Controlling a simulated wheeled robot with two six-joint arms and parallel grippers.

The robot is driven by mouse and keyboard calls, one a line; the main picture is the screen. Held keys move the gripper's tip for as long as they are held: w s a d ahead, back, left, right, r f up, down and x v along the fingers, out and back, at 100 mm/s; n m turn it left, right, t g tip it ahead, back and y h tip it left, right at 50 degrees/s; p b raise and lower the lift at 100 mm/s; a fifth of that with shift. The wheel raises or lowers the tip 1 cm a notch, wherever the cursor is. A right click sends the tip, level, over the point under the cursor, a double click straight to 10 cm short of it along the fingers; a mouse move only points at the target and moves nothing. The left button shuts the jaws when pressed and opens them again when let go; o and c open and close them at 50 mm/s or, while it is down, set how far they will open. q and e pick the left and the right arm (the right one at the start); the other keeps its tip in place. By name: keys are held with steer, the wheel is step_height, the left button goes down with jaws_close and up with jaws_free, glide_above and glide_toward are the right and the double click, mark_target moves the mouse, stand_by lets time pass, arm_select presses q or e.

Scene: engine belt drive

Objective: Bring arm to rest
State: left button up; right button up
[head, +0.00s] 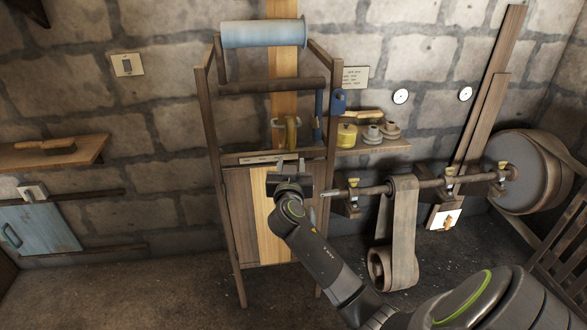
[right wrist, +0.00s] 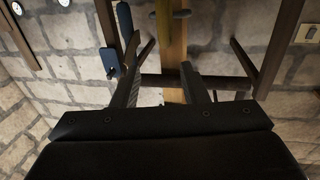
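My right gripper (head: 286,165) comes in from the lower right in the head view. It is in front of the wooden frame (head: 213,150), near its crossbar and below a brass-coloured hook-like piece (head: 291,133). In the right wrist view, the right gripper (right wrist: 160,75) has its two fingers spread apart, with no object visibly held between them. The upright plank (right wrist: 172,45) shows behind the fingers. Whether the fingertips touch anything is unclear. My left gripper is not in view.
A shaft (head: 425,184) runs right of my gripper, with a flat belt (head: 403,230) hanging from it and a large drum (head: 527,170) beyond. A small shelf (head: 375,146) holds a yellow pot (head: 347,136). A blue roller (head: 263,33) tops the frame. Open floor lies at lower left.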

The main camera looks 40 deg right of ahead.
steer(key=shift+w+d+f, duration=0.1)
steer(key=shift+d, duration=0.05)
stand_by(0.3)
steer(key=s+f+n+g+y, duration=0.2)
steer(key=f, duration=1)
steer(key=s+f+n+g+y, duration=0.1)
steer(key=s+f+n+y, duration=0.15)
steer(key=f, duration=1.05)
steer(key=s+a+f+n+g+y, duration=0.1)
steer(key=s+f+g, duration=0.1)
steer(key=s+f, duration=0.5)
steer(key=s+a+f+n+g+y, duration=0.15)
steer(key=s+f, duration=0.25)
steer(key=f, duration=0.4)
steer(key=s+a+f+g+y, duration=0.1)
steer(key=s+f, duration=0.5)
steer(key=s, duration=0.6)
steer(key=s+a+f+g+y, duration=0.1)
steer(key=s+a+f+g, duration=0.2)
steer(key=s+f, duration=0.4)
steer(key=s+a+f+g+y, duration=0.1)
steer(key=s+a+f, duration=0.3)
steer(key=s, duration=1.5)
step_height(320, 180, down, 3)
steer(key=shift+s+a+r+g, duration=0.15)
steer(key=shift+a+g, duration=0.15)
steer(key=shift+g, duration=0.35)
